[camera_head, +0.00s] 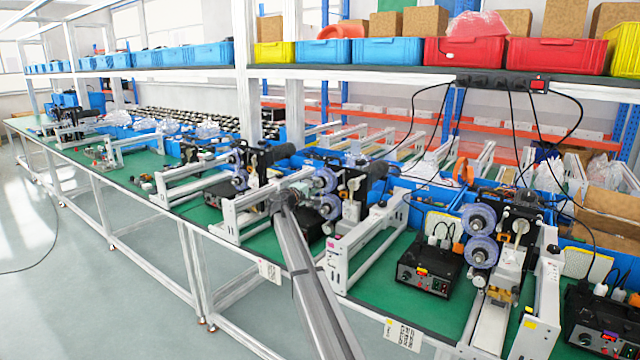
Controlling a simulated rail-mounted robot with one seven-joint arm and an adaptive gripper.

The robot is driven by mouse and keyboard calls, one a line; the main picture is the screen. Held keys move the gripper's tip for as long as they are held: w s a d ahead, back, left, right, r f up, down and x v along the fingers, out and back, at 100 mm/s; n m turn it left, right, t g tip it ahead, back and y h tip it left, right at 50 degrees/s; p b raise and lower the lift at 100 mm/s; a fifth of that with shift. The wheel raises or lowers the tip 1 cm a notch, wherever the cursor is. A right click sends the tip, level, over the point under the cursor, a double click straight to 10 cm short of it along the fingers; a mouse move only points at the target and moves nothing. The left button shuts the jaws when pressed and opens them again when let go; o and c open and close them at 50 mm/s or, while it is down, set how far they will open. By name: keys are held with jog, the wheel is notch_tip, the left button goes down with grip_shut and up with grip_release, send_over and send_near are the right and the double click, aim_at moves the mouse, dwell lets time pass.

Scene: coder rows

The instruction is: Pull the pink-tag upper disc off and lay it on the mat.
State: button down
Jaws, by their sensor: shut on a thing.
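Two clear bluish discs stand one above the other on the middle machine. The upper disc (326,180) is beside my gripper (303,189), and the lower disc (331,207) is just below it. My arm rises from the bottom edge and its end reaches the left side of the upper disc. My gripper is shut on the upper disc; its fingertips are small and partly hidden. The disc appears in line with the machine, and I cannot tell whether it is off its spindle. A small pink mark (322,262) shows on the white frame. The green mat (378,290) covers the bench top.
A similar machine with two discs (480,220) stands at right, beside a black control box (430,270). Another machine (240,160) stands at left. White frames (350,245) rise between the stations. Bins line the shelf above, and black cables hang at right.

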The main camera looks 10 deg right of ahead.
jog(key=shift+s+a+f, duration=0.1)
jog(key=shift+s+a, duration=0.05)
jog(key=shift+s, duration=0.05)
jog(key=shift+b+v, duration=0.8)
jog(key=shift+v, duration=1.6)
jog(key=shift+s+a, duration=0.1)
jog(key=shift+a, duration=0.05)
